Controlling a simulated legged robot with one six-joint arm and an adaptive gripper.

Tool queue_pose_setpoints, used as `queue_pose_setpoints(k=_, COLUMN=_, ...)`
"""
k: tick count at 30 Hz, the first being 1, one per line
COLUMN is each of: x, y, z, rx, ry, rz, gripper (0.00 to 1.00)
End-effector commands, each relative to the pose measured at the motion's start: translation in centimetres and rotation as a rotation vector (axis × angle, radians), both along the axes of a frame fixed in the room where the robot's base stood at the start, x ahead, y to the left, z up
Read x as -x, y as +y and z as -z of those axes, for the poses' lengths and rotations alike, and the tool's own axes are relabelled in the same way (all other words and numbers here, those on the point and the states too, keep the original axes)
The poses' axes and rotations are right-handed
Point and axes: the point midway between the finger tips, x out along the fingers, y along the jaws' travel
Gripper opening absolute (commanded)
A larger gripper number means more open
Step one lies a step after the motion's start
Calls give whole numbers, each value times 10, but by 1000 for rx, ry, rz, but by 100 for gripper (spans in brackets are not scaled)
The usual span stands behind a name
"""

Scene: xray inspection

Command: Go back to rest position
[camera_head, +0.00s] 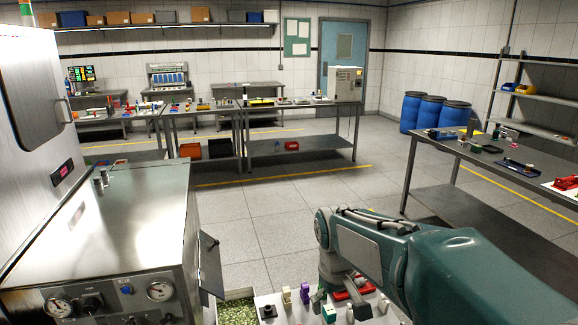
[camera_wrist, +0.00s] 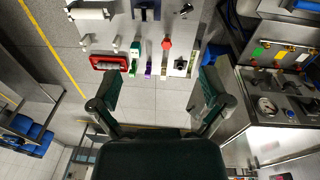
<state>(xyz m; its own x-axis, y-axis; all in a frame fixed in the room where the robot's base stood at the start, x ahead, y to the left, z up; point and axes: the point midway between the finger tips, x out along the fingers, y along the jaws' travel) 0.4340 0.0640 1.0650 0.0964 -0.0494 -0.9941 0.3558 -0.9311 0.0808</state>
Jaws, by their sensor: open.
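My gripper (camera_wrist: 160,76) is open in the wrist view, its two dark green fingers spread wide with nothing between them. Beyond the fingers is a bench (camera_wrist: 98,36) with a red tray (camera_wrist: 108,62), a red piece (camera_wrist: 167,43) and several small coloured blocks; the gripper appears apart from all of them. In the head view my arm reaches in from the lower right, and the fingers cannot be made out there. The same bench's small parts show at the bottom edge, including a purple block (camera_head: 304,292).
A steel machine with gauges (camera_head: 160,291) stands close on the left, its small door (camera_head: 210,262) swung out. A bin of green granules (camera_head: 238,311) is beside it. A workbench (camera_head: 470,158) stands at right, blue barrels (camera_head: 454,114) behind. The middle floor (camera_head: 290,215) is clear.

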Motion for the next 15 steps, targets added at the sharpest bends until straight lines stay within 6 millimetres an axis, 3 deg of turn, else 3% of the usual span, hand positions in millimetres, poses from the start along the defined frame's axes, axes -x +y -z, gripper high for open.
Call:
queue_pose_setpoints(k=6, x=53, y=-25, z=-33, rx=-45, ry=-115, rz=99, gripper=97)
queue_pose_setpoints(k=15, x=126, y=-50, z=-49, rx=-103, ry=-266, rz=231, gripper=97)
